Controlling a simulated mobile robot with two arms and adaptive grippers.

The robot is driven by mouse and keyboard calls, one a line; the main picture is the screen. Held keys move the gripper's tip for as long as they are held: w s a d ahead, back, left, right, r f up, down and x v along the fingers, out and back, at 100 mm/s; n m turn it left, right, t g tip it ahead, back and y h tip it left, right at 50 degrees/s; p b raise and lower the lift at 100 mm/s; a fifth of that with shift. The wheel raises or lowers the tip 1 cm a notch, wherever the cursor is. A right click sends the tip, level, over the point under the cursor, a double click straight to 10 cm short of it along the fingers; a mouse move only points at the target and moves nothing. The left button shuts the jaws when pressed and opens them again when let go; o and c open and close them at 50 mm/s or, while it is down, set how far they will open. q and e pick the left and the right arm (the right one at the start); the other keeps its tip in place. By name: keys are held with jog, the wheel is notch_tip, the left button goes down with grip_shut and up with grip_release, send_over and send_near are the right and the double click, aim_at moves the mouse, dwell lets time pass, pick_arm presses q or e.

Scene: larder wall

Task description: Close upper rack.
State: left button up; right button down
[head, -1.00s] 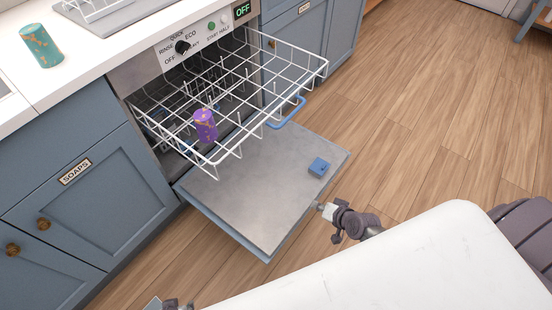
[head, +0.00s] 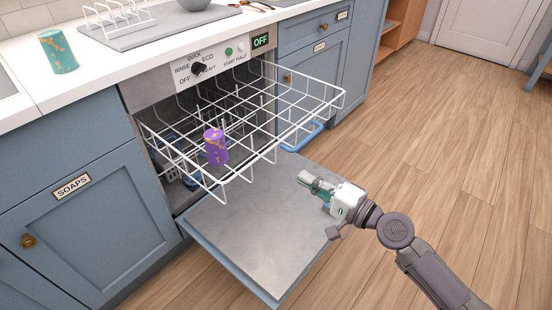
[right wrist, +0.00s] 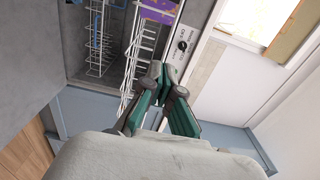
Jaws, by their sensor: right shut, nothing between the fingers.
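The upper rack (head: 262,112), a white wire basket, is pulled out of the open dishwasher above its lowered door (head: 250,225). It has a blue handle (head: 303,137) at its front edge. A purple cup (head: 216,147) with orange marks stands in the rack; part of it shows at the top of the right wrist view (right wrist: 160,10). My right gripper (head: 304,180) is shut and empty, over the door and just below the handle, apart from the rack. Its fingers meet in the right wrist view (right wrist: 160,72). My left gripper is out of view.
A teal cup (head: 59,52) stands on the white counter (head: 100,72) at the left, near a dish drainer (head: 120,18). The control panel (head: 205,65) is above the rack. The wooden floor (head: 440,150) at right is clear.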

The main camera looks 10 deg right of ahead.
aim_at(267, 156)
jog(key=p+x, duration=0.1)
jog(key=x, duration=0.8)
jog(key=shift+w+a, duration=0.1)
jog(key=shift+w, duration=0.05)
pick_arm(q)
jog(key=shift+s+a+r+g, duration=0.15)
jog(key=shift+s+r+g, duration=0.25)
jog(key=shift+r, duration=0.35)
pick_arm(e)
jog(key=shift+w+a, duration=0.2)
jog(key=shift+w, duration=0.05)
